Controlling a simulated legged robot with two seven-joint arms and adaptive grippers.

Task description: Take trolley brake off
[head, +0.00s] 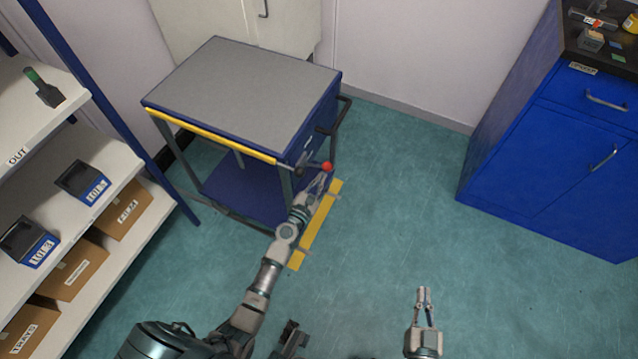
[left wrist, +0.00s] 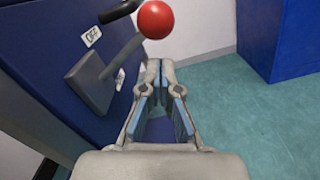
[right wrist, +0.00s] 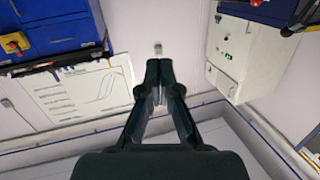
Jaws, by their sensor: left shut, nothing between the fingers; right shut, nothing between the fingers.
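The trolley (head: 245,85) has a grey top, a blue body and a yellow front edge. Its brake lever ends in a red ball knob (head: 327,166) at the right front corner. In the left wrist view the red knob (left wrist: 155,20) is on an arm rising from a grey plate (left wrist: 92,84), near an "OFF" label (left wrist: 93,36). My left gripper (head: 324,177) is shut and empty, its tips close to the knob; whether they touch it is unclear. My right gripper (head: 424,291) is shut and empty over open floor; its fingertips (right wrist: 158,64) show in the right wrist view.
A yellow floor strip (head: 318,225) lies beside the trolley. A black handle (head: 343,115) sticks out from its right side. Shelves (head: 110,160) with boxes stand at left, a blue cabinet (head: 555,150) at right. The floor between trolley and cabinet is clear.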

